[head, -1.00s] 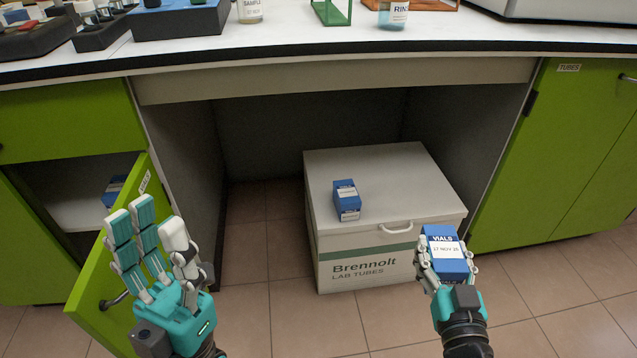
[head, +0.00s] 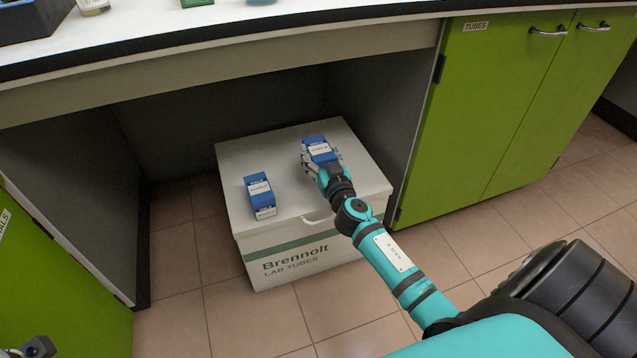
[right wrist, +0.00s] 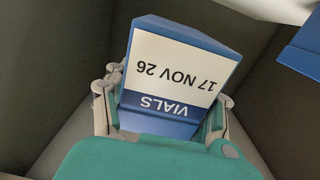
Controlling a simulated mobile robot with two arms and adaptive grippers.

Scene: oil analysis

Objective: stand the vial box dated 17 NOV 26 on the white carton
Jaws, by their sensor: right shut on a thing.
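The vial box dated 17 NOV 26 (head: 319,150) is blue with a white label. My right gripper (head: 322,165) is shut on it, over the right part of the white carton (head: 285,148). In the right wrist view the box (right wrist: 180,75) sits between the fingers, and its date reads upside down. I cannot tell whether its base touches the carton lid. A second blue vial box (head: 260,195) stands on the lid to the left, apart from the held one. Only a sliver of my left arm or hand shows at the bottom left corner.
The carton stands on the tiled floor in the knee space under the white bench (head: 180,50). A green cupboard (head: 500,110) is to the right and a green door (head: 60,290) to the left. Bare lid lies between and behind the boxes.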

